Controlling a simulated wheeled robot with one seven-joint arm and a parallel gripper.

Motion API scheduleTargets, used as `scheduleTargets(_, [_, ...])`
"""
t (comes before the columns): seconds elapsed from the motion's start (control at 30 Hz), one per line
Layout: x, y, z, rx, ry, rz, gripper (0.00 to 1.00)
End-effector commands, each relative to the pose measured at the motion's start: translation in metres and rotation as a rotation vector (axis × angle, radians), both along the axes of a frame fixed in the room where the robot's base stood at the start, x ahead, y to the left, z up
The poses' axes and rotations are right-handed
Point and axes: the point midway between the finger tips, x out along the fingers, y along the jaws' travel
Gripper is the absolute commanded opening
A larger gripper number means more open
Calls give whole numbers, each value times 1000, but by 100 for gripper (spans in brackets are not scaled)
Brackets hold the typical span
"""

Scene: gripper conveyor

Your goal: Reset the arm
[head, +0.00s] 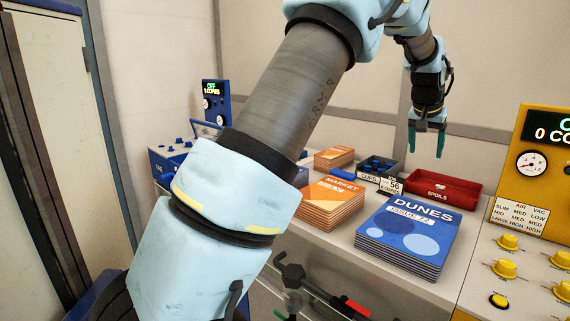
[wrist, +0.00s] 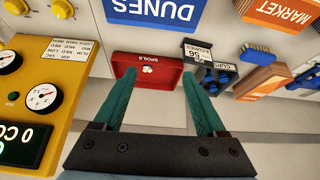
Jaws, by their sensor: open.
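My gripper (head: 427,138) has teal fingers and hangs from my bent arm above the back of the table, near the red spoils tray. In the wrist view my gripper (wrist: 160,98) has its two fingers spread apart with nothing between them. The red spoils tray (wrist: 146,62) lies beyond the fingertips there. In the head view the spoils tray (head: 445,190) is below and to the right of the gripper, apart from it. My arm crosses the head view and hides part of the table and the blue machine.
A blue Dunes stack (head: 405,238) and an orange Market stack (head: 328,205) stand on the table. Behind are a dark cups bin (head: 377,172) and a smaller orange stack (head: 334,157). A yellow control panel (head: 520,220) stands right, a blue machine (head: 170,158) left. The air around the gripper is clear.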

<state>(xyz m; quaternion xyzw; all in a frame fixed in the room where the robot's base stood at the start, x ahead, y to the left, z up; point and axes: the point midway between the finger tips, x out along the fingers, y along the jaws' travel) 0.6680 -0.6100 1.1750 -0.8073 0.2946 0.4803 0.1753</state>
Motion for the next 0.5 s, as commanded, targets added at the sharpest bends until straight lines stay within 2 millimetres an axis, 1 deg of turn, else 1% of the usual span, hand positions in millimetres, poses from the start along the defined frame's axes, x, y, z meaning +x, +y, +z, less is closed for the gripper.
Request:
scheduleTargets(0.17, [5, 34, -13, 10, 18, 40, 74])
scheduleTargets(0.27, [8, 58, -23, 18, 31, 70, 74])
scheduleTargets(0.3, [9, 71, -28, 22, 38, 86, 74])
scheduleTargets(0.37, [9, 90, -36, 28, 50, 108, 74])
scheduleTargets(0.47, [7, 128, -52, 41, 72, 151, 74])
scheduleTargets(0.5, [5, 147, -60, 46, 83, 173, 74])
